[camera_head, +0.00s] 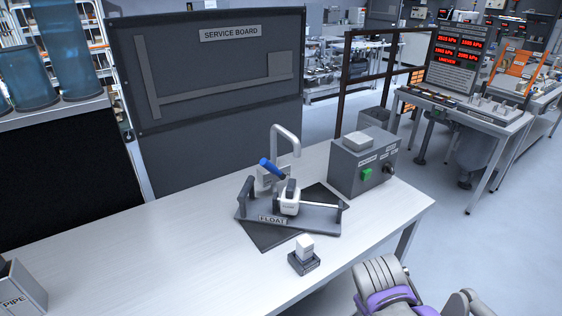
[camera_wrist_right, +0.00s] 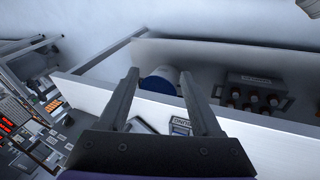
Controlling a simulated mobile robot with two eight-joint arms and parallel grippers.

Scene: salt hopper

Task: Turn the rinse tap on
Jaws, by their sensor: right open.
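The tap shows in the head view as a grey curved spout (camera_head: 287,140) at the back of the table, with a blue lever handle (camera_head: 270,168) tilted just in front of it. Before it stands a grey fixture labelled FLOAT (camera_head: 272,219), carrying a white block (camera_head: 289,199) and a rod. My right gripper (camera_wrist_right: 160,73) is open and empty in the right wrist view, with the tap not visible there. My left gripper is not in view.
A grey control box (camera_head: 364,165) with a green button stands right of the tap. A small white block on a dark base (camera_head: 304,255) sits near the front edge. A PIPE box (camera_head: 22,290) is at the left. A dark bottle crate (camera_wrist_right: 255,95) shows in the wrist view.

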